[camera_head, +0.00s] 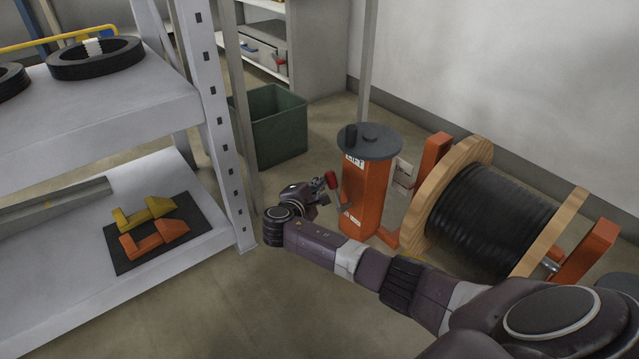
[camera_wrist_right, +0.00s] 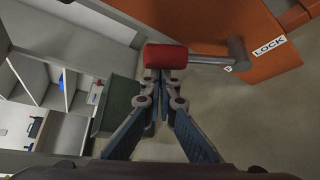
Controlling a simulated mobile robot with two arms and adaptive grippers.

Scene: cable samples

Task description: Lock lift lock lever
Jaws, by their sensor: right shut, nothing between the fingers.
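The lock lever has a red grip (camera_head: 331,179) and a grey rod, on the lower left side of the orange lift post (camera_head: 363,195). In the right wrist view the red grip (camera_wrist_right: 166,56) lies across the picture, and its rod runs right to a grey pivot (camera_wrist_right: 238,53) beside a white "LOCK" label (camera_wrist_right: 270,47). My right gripper (camera_head: 322,187) is beside the lever. In its wrist view the fingers (camera_wrist_right: 160,80) are closed together with nothing between them, tips at the lower edge of the red grip; whether they touch cannot be told. My left gripper is out of view.
A cable drum (camera_head: 490,215) on an orange stand is right of the post. A grey shelf (camera_head: 90,110) stands left, with a dark mat (camera_head: 125,260) holding yellow and orange pieces. A green bin (camera_head: 278,125) is behind. Floor (camera_head: 290,290) in front is clear.

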